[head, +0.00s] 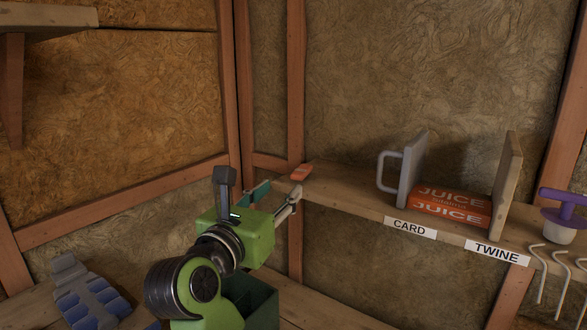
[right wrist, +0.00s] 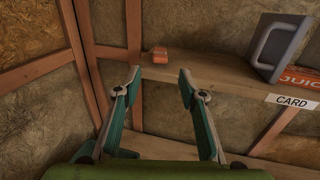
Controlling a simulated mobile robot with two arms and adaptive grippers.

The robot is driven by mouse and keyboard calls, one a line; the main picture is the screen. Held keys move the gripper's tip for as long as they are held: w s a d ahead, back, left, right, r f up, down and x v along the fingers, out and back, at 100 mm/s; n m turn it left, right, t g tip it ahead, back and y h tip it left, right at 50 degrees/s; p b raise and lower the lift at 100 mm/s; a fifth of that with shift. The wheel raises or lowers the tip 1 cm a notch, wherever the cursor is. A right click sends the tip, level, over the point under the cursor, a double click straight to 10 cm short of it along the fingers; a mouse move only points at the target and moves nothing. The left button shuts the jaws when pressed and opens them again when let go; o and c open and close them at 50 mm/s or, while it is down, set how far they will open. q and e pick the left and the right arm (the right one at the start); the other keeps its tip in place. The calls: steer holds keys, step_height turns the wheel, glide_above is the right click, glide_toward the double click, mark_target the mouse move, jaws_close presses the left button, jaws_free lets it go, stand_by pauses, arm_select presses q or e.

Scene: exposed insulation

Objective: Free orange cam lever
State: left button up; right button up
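A small orange piece, which looks like the cam lever (head: 302,172), is at the left end of the wooden shelf (head: 345,187). It also shows in the right wrist view (right wrist: 155,56), upper middle, beyond the fingertips. My right gripper (head: 279,194), a green body with teal and grey fingers, is in front of the shelf's left end. In the right wrist view its two fingers (right wrist: 160,79) are spread wide with nothing between them. The lever looks apart from both fingertips. How the lever is fixed is too small to tell. My left gripper is not in view.
On the shelf, orange juice boxes (head: 448,205) stand between a grey handled plate (head: 411,172) and a wooden upright (head: 508,180). CARD and TWINE labels mark the shelf edge. A purple-topped item (head: 562,214) and hooks (head: 548,270) are at the right. Blue containers (head: 90,298) lie lower left.

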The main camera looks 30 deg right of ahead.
mark_target(296, 175)
steer(key=p+x, duration=0.2)
steer(key=x, duration=0.4)
steer(key=shift+d+r, duration=0.15)
steer(key=shift+d, duration=0.1)
steer(key=p+x, duration=0.1)
steer(key=x, duration=0.3)
steer(key=shift+w+d, duration=0.25)
steer(key=shift+w+d+f, duration=0.2)
steer(key=shift+d, duration=0.05)
jaws_close()
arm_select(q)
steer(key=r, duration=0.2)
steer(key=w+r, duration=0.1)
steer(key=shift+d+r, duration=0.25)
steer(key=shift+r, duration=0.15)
